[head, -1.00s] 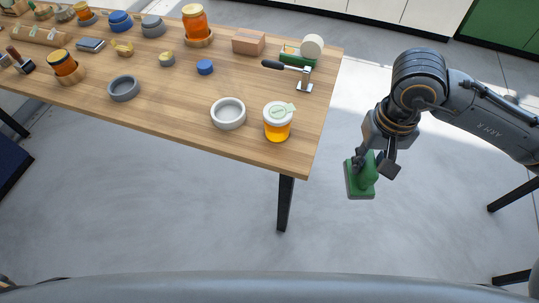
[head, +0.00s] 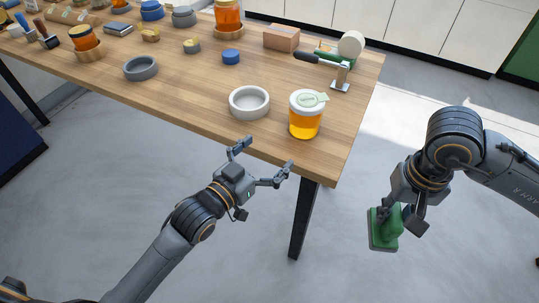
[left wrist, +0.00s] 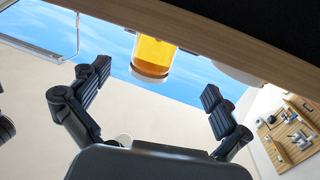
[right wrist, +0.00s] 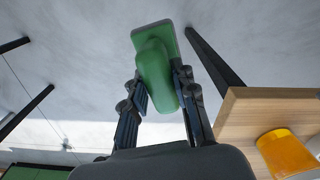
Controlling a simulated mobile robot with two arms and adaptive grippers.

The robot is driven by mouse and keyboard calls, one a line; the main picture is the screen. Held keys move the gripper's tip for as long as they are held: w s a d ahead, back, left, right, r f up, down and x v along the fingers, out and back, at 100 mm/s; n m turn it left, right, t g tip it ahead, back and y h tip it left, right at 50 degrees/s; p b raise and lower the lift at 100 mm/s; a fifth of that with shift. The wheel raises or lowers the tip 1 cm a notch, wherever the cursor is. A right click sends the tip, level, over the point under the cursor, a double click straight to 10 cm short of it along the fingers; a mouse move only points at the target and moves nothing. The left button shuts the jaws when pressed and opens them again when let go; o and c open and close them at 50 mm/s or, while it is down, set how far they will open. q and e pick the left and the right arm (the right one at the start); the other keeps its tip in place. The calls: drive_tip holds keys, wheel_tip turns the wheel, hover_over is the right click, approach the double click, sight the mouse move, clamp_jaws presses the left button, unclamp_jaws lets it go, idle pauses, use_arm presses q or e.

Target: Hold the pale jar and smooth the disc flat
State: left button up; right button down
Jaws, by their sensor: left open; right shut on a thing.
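The pale jar (head: 305,122), with orange honey and a white lid, stands upright near the table's front right corner. A pale green disc (head: 312,99) lies on its lid and sticks out past the rim on the right. My left gripper (head: 265,160) is open and empty, in front of the table edge and short of the jar. In the left wrist view the jar (left wrist: 152,55) shows beyond the open fingers. My right gripper (head: 403,216) is shut on a green block-like tool with a flat base (head: 381,232), off the table to the right. The tool (right wrist: 155,75) also shows between the right fingers.
A white ring-shaped dish (head: 249,102) stands just left of the jar. A grey dish (head: 140,68) and a blue lid (head: 231,56) lie further back. A black-handled metal tool (head: 340,77) rests near the right edge. Bare wood (head: 190,85) lies between them.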

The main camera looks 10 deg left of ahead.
sight(295, 126)
use_arm(q)
drive_tip(key=shift+w+d+r+h, duration=0.1)
drive_tip(key=shift+d+r+h, duration=0.2)
drive_tip(key=shift+r, duration=0.2)
use_arm(e)
drive_tip(key=w+r+m, duration=0.2)
drive_tip(key=w+r, duration=0.1)
drive_tip(key=w, duration=0.7)
drive_tip(key=w+r+m, duration=0.1)
drive_tip(key=w+r, duration=0.3)
drive_tip(key=w, duration=0.6)
use_arm(q)
drive_tip(key=shift+a, duration=0.1)
drive_tip(key=x, duration=1.2)
drive_tip(key=shift+w+r, duration=0.1)
drive_tip(key=shift+r, duration=0.1)
use_arm(e)
drive_tip(key=w+a+r+n, duration=0.1)
drive_tip(key=w+a+r, duration=0.1)
drive_tip(key=a+r, duration=0.6)
drive_tip(key=w+a+r+n, duration=0.1)
drive_tip(key=w+a+r, duration=0.1)
drive_tip(key=a+r, duration=0.5)
drive_tip(key=a, duration=0.4)
drive_tip(key=shift+r+n, duration=0.3)
drive_tip(key=shift+r, duration=0.1)
use_arm(q)
drive_tip(key=shift+c, duration=0.2)
